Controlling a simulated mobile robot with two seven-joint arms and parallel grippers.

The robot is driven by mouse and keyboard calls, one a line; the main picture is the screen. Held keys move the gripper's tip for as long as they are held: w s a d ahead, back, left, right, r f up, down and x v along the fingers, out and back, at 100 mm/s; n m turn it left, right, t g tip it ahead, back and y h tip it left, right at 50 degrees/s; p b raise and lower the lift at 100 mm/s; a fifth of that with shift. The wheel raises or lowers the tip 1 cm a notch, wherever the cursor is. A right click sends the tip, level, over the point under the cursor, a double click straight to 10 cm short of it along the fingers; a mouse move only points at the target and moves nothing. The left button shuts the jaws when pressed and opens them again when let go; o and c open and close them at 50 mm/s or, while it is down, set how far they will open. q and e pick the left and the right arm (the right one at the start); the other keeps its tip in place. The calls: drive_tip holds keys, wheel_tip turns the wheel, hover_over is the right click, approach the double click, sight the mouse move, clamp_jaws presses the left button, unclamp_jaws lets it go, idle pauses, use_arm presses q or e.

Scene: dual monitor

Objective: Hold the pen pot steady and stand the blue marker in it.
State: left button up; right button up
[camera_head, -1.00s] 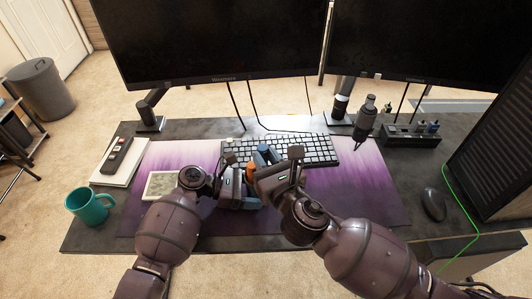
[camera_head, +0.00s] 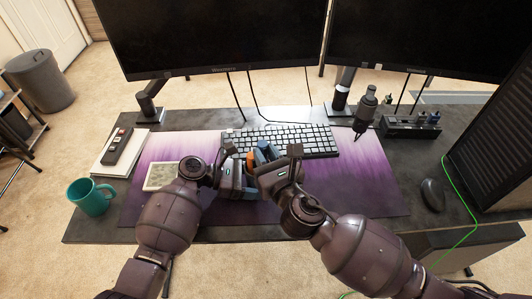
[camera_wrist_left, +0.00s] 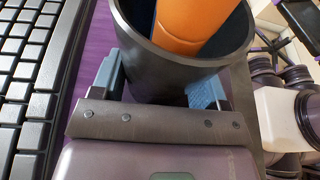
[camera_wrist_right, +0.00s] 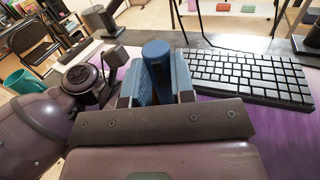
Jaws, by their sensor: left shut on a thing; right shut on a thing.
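The pen pot (camera_wrist_left: 165,70) is a dark round cup, large in the left wrist view. My left gripper (camera_wrist_left: 157,85) is shut on it, blue finger pads at its sides. An orange object (camera_wrist_left: 190,22) stands in the pot and also shows in the head view (camera_head: 250,160). The blue marker (camera_wrist_right: 156,62) stands between the finger pads of my right gripper (camera_wrist_right: 160,85), which is shut on it. In the head view my left gripper (camera_head: 235,172) and right gripper (camera_head: 272,168) are close together. The marker's lower end is hidden; I cannot tell whether it is inside the pot.
The keyboard (camera_head: 305,139) lies just behind the grippers on the purple mat (camera_head: 370,190). A teal mug (camera_head: 92,197) and a notebook with a remote (camera_head: 118,146) are at the left. A mouse (camera_head: 432,194) is at the right. The mat's right part is clear.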

use_arm(q)
drive_tip(key=shift+d, duration=0.1)
use_arm(e)
drive_tip(key=o, duration=1)
drive_tip(key=shift+s+f, duration=0.2)
drive_tip(key=shift+f, duration=0.6)
use_arm(q)
drive_tip(key=shift+f, duration=0.1)
use_arm(e)
drive_tip(key=shift+r+v, duration=0.3)
drive_tip(key=shift+v, duration=1.65)
drive_tip(key=shift+r+v, duration=0.3)
drive_tip(key=shift+v, duration=1.65)
drive_tip(key=shift+r+v, duration=0.3)
drive_tip(key=shift+v, duration=1.65)
use_arm(q)
drive_tip(key=o, duration=0.8)
